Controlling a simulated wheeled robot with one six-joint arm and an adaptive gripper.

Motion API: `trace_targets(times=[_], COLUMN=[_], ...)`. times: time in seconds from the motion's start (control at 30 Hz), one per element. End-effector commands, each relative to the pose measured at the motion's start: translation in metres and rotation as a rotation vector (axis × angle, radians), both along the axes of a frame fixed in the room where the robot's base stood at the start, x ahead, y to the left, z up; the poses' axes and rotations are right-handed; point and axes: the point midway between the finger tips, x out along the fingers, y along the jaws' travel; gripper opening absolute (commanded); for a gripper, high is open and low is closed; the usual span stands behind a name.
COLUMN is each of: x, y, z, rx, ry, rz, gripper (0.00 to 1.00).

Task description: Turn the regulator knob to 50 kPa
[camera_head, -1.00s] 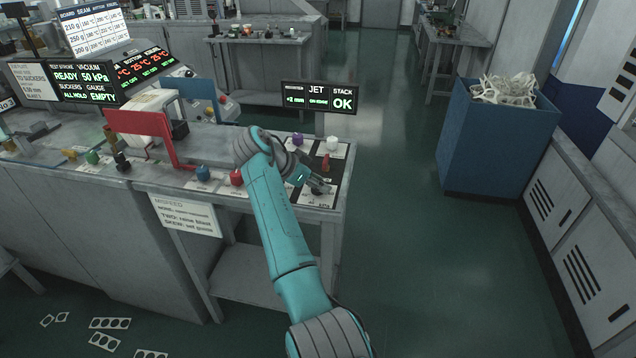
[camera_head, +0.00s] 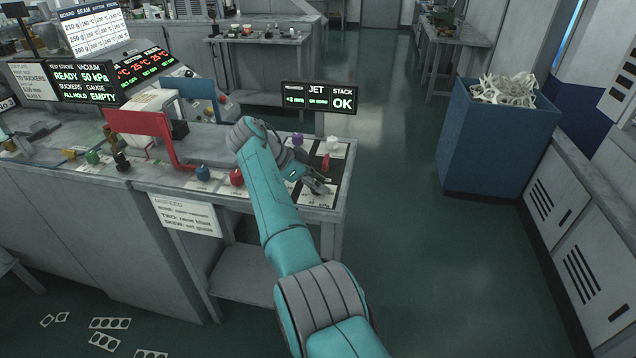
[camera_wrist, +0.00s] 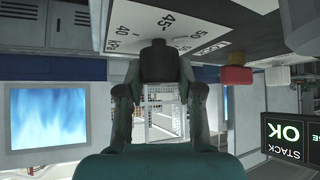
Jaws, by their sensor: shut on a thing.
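The regulator knob (camera_wrist: 158,62) is a dark, blocky knob in the wrist view, in front of a pale scale plate (camera_wrist: 150,22). The plate shows upside down, with marks that read 40, 45 and 50 and a kPa label; 45 is nearest above the knob. My gripper (camera_wrist: 158,85) has one finger on each side of the knob and is shut on it. The pointer's exact setting cannot be read.
A red knob (camera_head: 237,177), a blue knob (camera_head: 203,173) and a red panel (camera_head: 138,123) stand left of my arm. The vacuum display (camera_head: 88,76) shows READY 50 kPa. The JET sign (camera_head: 318,97) stands behind my gripper. Open floor lies right of the bench.

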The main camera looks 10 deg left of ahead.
Motion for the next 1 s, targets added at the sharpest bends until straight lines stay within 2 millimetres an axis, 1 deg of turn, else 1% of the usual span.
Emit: trace_targets(times=[0.2,0.23,0.27,0.3,0.33,0.6,0.73,0.87,1.0], x=[-0.001,-0.001,-0.001,-0.001,-0.001,0.000,-0.002,-0.006,-0.015], y=[0.000,0.000,0.000,0.000,0.000,0.000,0.005,0.016,0.035], z=[-0.001,-0.002,-0.002,-0.001,-0.001,0.000,0.005,0.018,0.037], rx=[0.000,0.000,0.000,0.000,0.000,0.000,0.000,0.001,0.001], ry=[0.002,0.002,0.002,0.002,0.002,0.001,0.000,-0.003,-0.001], rz=[0.001,0.001,0.001,0.001,0.001,0.001,0.001,0.003,0.003], gripper=[0.01,0.41,0.48,0.58,0.62,0.62,0.62,0.62,0.62])
